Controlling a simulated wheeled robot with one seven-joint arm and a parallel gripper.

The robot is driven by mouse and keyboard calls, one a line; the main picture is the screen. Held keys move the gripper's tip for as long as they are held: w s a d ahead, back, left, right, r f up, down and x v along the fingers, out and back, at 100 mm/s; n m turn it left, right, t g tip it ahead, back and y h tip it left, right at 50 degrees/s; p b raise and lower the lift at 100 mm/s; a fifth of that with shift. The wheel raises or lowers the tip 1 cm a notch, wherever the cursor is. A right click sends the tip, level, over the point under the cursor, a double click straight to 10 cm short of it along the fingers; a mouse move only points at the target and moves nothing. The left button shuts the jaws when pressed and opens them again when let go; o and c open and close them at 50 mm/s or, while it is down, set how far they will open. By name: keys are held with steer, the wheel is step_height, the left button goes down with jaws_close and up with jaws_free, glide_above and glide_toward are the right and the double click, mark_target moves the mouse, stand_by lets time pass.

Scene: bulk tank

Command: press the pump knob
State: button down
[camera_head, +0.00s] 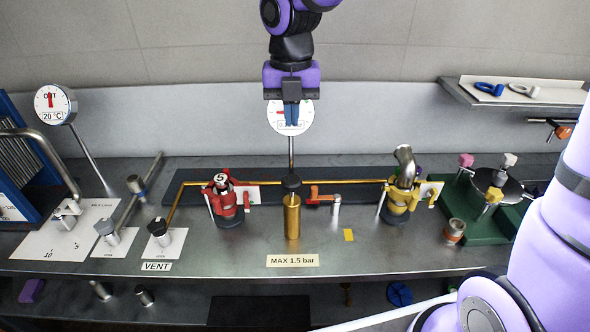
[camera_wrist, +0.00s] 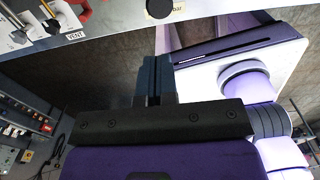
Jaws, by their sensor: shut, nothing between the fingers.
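The pump is an upright gold cylinder (camera_head: 292,217) near the middle of the steel bench, with a round black knob (camera_head: 291,184) on top. In the wrist view the black knob (camera_wrist: 160,8) shows at the top edge, beyond my fingertips. My gripper (camera_head: 291,122) points down, above the knob in the head picture, with a clear gap between them. Its blue fingers are together and empty; they also show in the wrist view (camera_wrist: 157,62). The gripper covers part of a round white gauge (camera_head: 279,112) behind it.
A red valve (camera_head: 226,203) stands left of the pump and a yellow valve (camera_head: 400,200) right. An orange-handled tap (camera_head: 325,196) is close on the pump's right. A "MAX 1.5 bar" label (camera_head: 292,260) lies in front. A shelf (camera_head: 460,92) juts out at upper right.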

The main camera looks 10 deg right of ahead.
mark_target(293, 180)
stand_by(0.3)
step_height(293, 180, down, 14)
steer(key=shift+f, duration=0.1)
stand_by(0.5)
steer(key=shift+f, duration=1.45)
steer(key=shift+s+f, duration=0.15)
steer(key=shift+f, duration=0.05)
